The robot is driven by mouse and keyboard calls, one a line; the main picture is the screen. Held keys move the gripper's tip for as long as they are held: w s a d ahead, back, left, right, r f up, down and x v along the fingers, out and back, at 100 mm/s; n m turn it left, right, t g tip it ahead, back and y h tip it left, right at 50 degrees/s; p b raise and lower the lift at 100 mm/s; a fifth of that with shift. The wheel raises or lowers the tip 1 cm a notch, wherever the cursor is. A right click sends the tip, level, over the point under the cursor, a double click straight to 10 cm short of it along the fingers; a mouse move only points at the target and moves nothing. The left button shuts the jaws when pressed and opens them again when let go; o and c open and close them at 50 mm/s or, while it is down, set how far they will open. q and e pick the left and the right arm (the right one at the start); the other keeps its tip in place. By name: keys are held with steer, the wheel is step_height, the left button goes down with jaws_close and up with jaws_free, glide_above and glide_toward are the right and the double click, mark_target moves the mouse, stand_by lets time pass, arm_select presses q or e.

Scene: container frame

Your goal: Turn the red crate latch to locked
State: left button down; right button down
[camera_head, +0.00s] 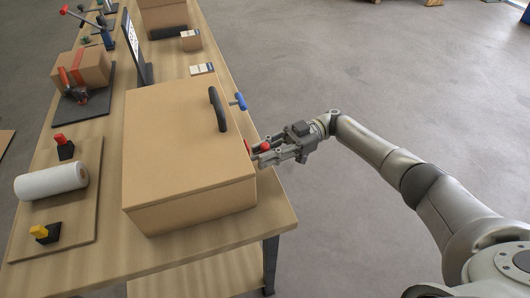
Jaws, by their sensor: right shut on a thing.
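The tan crate (185,140) stands closed on the wooden table. The red latch (264,146) is on its right side, near the front corner; only small red parts show between and beside my fingers. My right gripper (258,156) reaches in from the right and is shut on the red latch. The fingers hide most of the latch, so I cannot tell its exact angle. My left gripper is not in view.
A black handle (217,109) and a blue latch (238,102) are farther back on the crate. A white roll (51,181) lies on a board at left. Cardboard boxes (163,15) stand at the back. The floor (400,70) on the right is clear.

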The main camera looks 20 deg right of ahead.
steer(key=shift+m, duration=0.3)
steer(key=c, duration=1.3)
jaws_free()
steer(key=shift+d, duration=0.1)
steer(key=shift+v, duration=3.7)
